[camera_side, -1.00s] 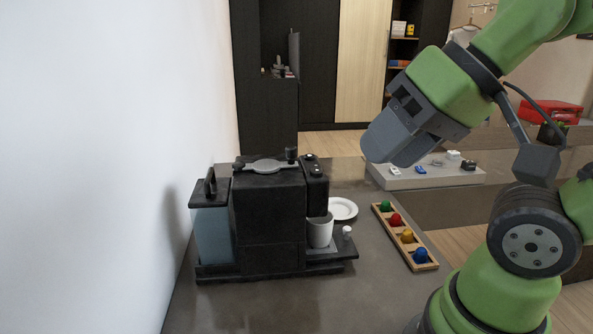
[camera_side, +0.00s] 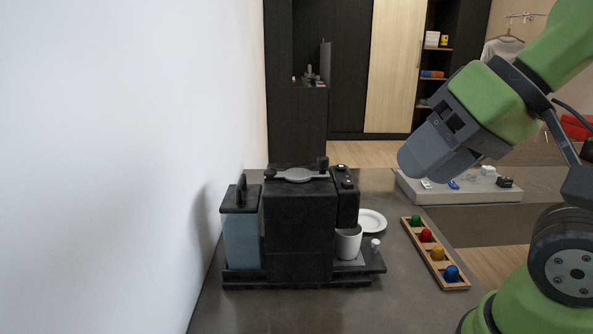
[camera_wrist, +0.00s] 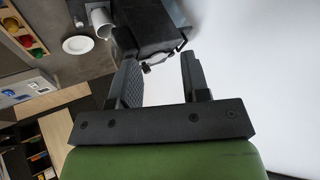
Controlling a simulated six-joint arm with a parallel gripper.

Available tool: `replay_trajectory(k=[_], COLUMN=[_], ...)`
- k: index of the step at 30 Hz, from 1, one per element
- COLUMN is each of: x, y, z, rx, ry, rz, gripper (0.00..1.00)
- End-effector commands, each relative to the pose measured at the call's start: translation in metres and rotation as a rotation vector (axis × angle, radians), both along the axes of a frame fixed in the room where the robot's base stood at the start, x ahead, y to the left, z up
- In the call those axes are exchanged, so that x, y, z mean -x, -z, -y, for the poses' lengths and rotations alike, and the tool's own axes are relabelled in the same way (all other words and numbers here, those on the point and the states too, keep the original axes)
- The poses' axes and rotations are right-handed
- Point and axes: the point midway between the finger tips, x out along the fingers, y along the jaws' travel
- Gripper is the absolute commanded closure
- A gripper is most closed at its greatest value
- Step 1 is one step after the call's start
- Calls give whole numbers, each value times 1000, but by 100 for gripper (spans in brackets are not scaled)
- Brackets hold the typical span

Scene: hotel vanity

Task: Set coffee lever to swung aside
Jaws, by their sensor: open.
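The black coffee machine (camera_side: 298,235) stands on the counter near the white wall. Its lever (camera_side: 298,175), a grey oval plate in a bar, lies flat across the top, with an upright black knob (camera_side: 323,163) at its right end. The machine (camera_wrist: 150,22) also shows beyond the fingers in the wrist view, with the lever (camera_wrist: 165,57) seen at a slant along its near edge. My gripper (camera_side: 412,163) is up and to the right of the machine, apart from it. In the wrist view its two fingers (camera_wrist: 158,62) are spread, with nothing held between them.
A white cup (camera_side: 348,244) stands under the machine's spout, with a white plate (camera_side: 371,221) behind it. A wooden tray (camera_side: 434,253) of coloured knobs lies to the right. A grey ledge (camera_side: 468,190) with small items is at the back. The space above the machine is clear.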

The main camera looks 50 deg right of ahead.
Motion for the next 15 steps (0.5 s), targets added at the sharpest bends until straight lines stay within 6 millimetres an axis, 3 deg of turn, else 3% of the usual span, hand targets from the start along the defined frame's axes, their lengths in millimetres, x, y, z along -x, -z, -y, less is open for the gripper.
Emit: replay_trajectory(k=[8,9,11,15], x=[0,0,-2,-20], y=[0,0,-1,-11], z=[0,0,0,6], rx=[0,0,3,47], ry=[0,0,-2,-24], rz=[0,0,-1,-22], gripper=[57,52,52,52])
